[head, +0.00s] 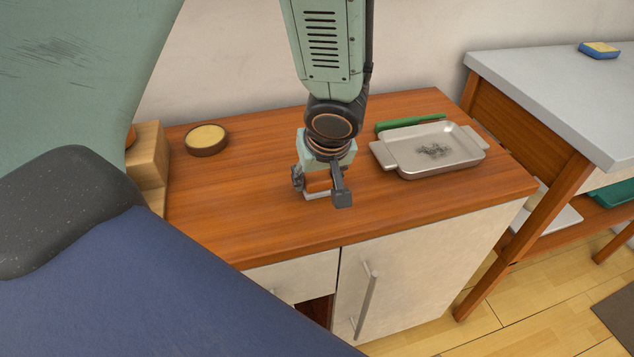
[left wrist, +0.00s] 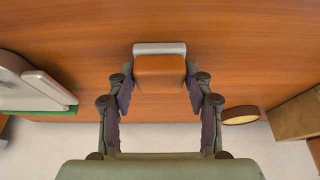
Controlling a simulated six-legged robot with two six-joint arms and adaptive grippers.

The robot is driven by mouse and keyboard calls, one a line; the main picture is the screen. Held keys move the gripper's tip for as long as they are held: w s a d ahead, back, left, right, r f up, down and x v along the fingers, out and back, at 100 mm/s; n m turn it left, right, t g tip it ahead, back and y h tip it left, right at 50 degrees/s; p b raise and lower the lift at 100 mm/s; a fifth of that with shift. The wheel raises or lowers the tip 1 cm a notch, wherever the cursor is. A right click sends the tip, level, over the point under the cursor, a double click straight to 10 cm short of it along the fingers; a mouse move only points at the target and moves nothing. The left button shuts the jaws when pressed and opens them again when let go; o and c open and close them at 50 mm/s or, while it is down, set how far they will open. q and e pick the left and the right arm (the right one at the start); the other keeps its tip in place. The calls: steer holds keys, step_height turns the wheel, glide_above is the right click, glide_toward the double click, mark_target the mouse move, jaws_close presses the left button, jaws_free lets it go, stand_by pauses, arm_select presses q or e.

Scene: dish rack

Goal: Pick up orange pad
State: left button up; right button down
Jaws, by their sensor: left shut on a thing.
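The orange pad (left wrist: 160,70) has an orange body with a pale grey layer along one side. In the left wrist view it sits between the two fingers of my left gripper (left wrist: 159,82), which is shut on it. In the head view my left gripper (head: 322,188) points down at the front middle of the wooden counter. The pad (head: 318,185) shows partly between the fingers, with its pale layer lowest. It is at or just above the counter top; I cannot tell whether it touches. My right gripper is not in view.
A metal tray (head: 455,158) with dark marks stands right of the gripper, with a green item (head: 410,123) behind it. A round yellow-topped pad (head: 206,138) and wooden blocks (head: 148,165) are left. A yellow-and-blue sponge (head: 599,50) lies on the grey side table (head: 550,85).

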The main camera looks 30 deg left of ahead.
mark_target(319, 176)
arm_select(q)
steer(key=shift+d, duration=0.2)
steer(key=shift+c, duration=0.5)
steer(key=shift+a+r+p, duration=0.15)
steer(key=shift+r+p, duration=0.2)
step_height(319, 176, up, 9)
steer(key=p, duration=0.5)
steer(key=shift+f, duration=0.2)
steer(key=shift+r+p, duration=0.3)
steer(key=shift+r, duration=0.05)
steer(key=o, duration=0.6)
steer(key=c, duration=0.5)
